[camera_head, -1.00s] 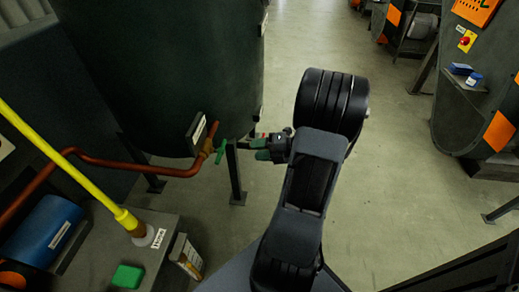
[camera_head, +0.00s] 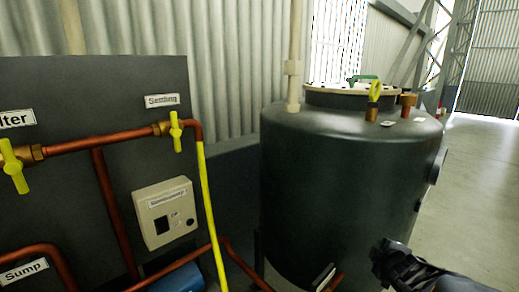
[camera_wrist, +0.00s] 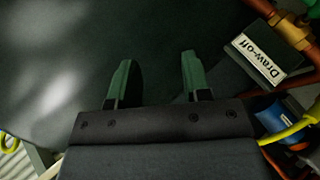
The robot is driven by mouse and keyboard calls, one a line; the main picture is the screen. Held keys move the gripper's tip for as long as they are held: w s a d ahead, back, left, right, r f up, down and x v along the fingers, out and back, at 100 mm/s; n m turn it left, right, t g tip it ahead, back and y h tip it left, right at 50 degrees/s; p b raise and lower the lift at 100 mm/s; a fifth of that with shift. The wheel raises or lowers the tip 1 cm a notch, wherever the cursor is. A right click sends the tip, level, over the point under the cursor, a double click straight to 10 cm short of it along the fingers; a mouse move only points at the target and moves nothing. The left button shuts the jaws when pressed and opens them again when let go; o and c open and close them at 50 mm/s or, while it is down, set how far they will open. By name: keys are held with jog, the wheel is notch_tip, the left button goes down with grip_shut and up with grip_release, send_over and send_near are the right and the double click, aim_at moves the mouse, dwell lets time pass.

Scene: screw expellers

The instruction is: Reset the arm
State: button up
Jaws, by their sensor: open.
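My gripper (camera_wrist: 158,70) shows in the wrist view with its two green fingers apart and nothing between them. It faces the dark, curved wall of the tank (camera_wrist: 60,60); the gap to the wall is hard to judge. A plate marked "Draw-off" (camera_wrist: 258,60) and a brass valve fitting (camera_wrist: 295,35) are to the right of the fingers, apart from them. In the head view, a black part of my arm (camera_head: 425,272) reaches in at the lower right, in front of the dark green tank (camera_head: 340,190). The fingers cannot be made out there.
A panel with copper pipes, a "Settling" valve (camera_head: 176,131) and a control box (camera_head: 166,213) stands at the left. A yellow hose (camera_head: 210,210) hangs from the piping. A pale vertical pipe (camera_head: 294,60) rises by the tank. Open floor (camera_head: 480,190) lies at the right.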

jog(key=s+a+r+m+g+p, duration=0.35)
jog(key=a+r+m+p, duration=0.2)
jog(key=r, duration=0.35)
jog(key=s+a+r+m+g+y+p, duration=0.1)
jog(key=s+a+r+m+g+p, duration=0.1)
jog(key=s+a, duration=0.3)
jog(key=s+a+r+m+g+y+p, duration=0.2)
jog(key=s+a+m+p, duration=0.1)
jog(key=s+a, duration=0.3)
jog(key=shift+s+a+r+m+p, duration=0.25)
jog(key=shift+a+r+m+p, duration=0.15)
jog(key=shift+a+m, duration=0.25)
jog(key=shift+a, duration=0.15)
